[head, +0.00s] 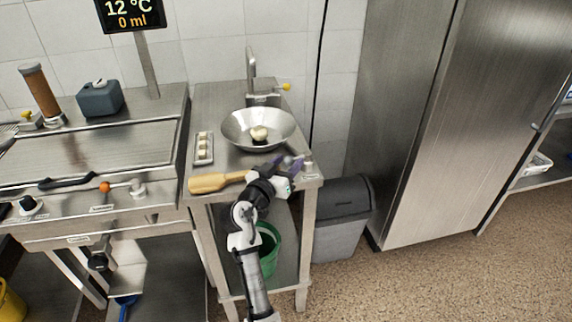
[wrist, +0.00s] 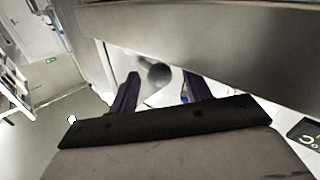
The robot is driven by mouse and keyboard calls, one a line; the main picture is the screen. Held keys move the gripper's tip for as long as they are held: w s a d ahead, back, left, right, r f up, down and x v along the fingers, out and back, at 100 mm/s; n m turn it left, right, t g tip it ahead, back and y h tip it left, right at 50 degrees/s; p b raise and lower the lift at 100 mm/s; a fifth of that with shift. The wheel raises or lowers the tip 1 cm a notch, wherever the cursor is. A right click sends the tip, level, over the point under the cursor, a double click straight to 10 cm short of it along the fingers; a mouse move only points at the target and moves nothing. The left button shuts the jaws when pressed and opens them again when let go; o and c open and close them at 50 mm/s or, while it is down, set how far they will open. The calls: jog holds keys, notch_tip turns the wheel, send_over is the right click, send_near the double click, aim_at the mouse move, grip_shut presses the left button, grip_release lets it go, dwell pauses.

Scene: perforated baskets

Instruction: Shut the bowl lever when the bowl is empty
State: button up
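The steel bowl (head: 236,128) sits on the small steel table in the head view. A pale round lump (head: 259,132) lies in it, beside a dark spot at its bottom, so the bowl is not empty. My gripper (head: 293,162) is at the table's front right edge, below the bowl. A small pale knob (head: 308,168) is just right of its fingers. The bowl lever itself cannot be made out clearly; my gripper may hide it. In the wrist view my gripper's dark purple fingers (wrist: 160,80) stand apart, with a grey round part (wrist: 155,72) showing between them.
A wooden-coloured club-shaped tool (head: 210,183) lies at the table's front left. A small tray with pale pieces (head: 203,161) is left of the bowl. A tap (head: 251,65) with a yellow knob stands behind. A grey bin (head: 342,215) stands right of the table.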

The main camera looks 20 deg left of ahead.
jog(key=shift+s, duration=0.1)
jog(key=s+a+b, duration=0.2)
jog(key=s+b, duration=0.1)
jog(key=s, duration=1)
jog(key=shift+s+b, duration=0.3)
jog(key=shift+b, duration=0.05)
jog(key=shift+c, duration=0.4)
